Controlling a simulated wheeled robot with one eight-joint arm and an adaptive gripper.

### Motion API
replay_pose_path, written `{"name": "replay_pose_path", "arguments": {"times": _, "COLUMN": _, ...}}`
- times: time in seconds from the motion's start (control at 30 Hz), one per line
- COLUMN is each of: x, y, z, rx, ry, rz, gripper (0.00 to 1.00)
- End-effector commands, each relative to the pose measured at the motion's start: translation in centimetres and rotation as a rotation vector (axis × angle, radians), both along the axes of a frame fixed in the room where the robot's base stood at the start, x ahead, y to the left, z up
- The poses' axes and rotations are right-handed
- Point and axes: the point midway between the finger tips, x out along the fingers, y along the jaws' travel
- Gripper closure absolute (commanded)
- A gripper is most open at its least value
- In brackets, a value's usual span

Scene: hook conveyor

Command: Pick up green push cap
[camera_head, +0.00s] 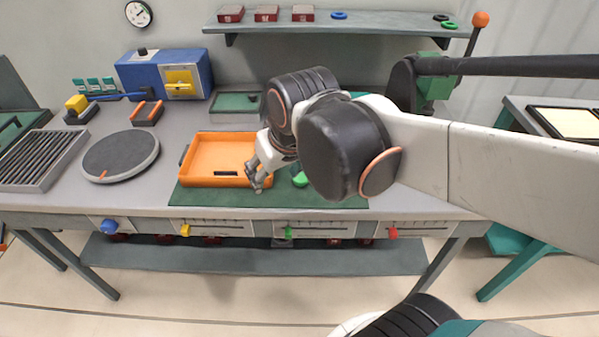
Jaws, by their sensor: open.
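A small bright green piece (300,179), which looks like the green push cap, lies on the dark green mat (330,198) on the bench. My gripper (257,178) is open and points down at the right side of the orange tray (226,138). It is to the left of the green piece and apart from it in the picture. Nothing shows between its fingers. I cannot tell its exact height above the tray and mat.
A grey round turntable (121,156) and a ribbed rack (38,162) stand at the left. A blue box (140,75) is behind them. Sliders with blue, yellow, green and red knobs line the bench's front edge. A shelf (350,22) hangs above.

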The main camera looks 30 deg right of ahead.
Motion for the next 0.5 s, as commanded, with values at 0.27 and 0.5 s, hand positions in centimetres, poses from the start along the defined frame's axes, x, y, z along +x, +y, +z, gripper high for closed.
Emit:
{"name": "replay_pose_path", "arguments": {"times": 0.27, "x": 4.7, "y": -2.6, "z": 2.5, "rx": 0.002, "ry": 0.142, "rz": -0.033, "gripper": 0.40}}
{"name": "replay_pose_path", "arguments": {"times": 0.5, "x": 7.3, "y": -7.1, "z": 1.4, "rx": 0.024, "ry": 0.298, "rz": -0.105, "gripper": 0.40}}
